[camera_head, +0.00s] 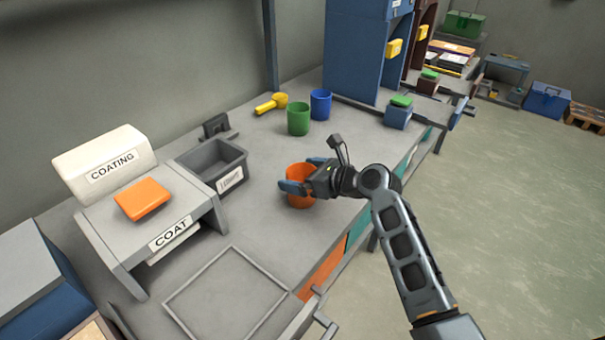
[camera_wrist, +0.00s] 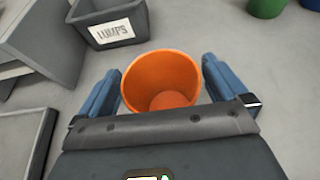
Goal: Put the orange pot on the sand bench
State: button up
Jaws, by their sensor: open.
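The orange pot (camera_head: 300,189) stands upright on the grey bench, near its front edge. In the wrist view the orange pot (camera_wrist: 161,80) looks empty and sits between the two blue fingers. My gripper (camera_head: 293,185) is open around the pot, with one finger on each side. In the wrist view my gripper (camera_wrist: 160,85) shows a small gap at the right finger, and the left finger is close to the pot wall. I cannot tell which surface is the sand bench.
A grey bin (camera_head: 212,166) labelled LUMPS in the wrist view stands left of the pot. Green (camera_head: 298,119) and blue (camera_head: 321,104) pots and a yellow scoop (camera_head: 272,103) stand behind. A COAT stand (camera_head: 150,222) is at left. An outlined square (camera_head: 225,297) is bare.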

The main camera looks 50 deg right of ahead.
jog(key=shift+r, duration=0.15)
jog(key=v, duration=1.2)
jog(key=s+a+f+n+g+h, duration=0.1)
jog(key=s+a+f+n+h, duration=0.35)
jog(key=s+a+n, duration=1.05)
jog(key=s+a+r+n+t+y, duration=0.1)
jog(key=s+a+r+n, duration=0.3)
jog(key=n, duration=0.6)
jog(key=s+a+r+n+t+y, duration=0.1)
jog(key=s+a+r+n+y, duration=0.2)
jog(key=s+r+n, duration=0.3)
jog(key=s+a+n, duration=0.1)
jog(key=n, duration=0.3)
jog(key=shift+n, duration=0.3)
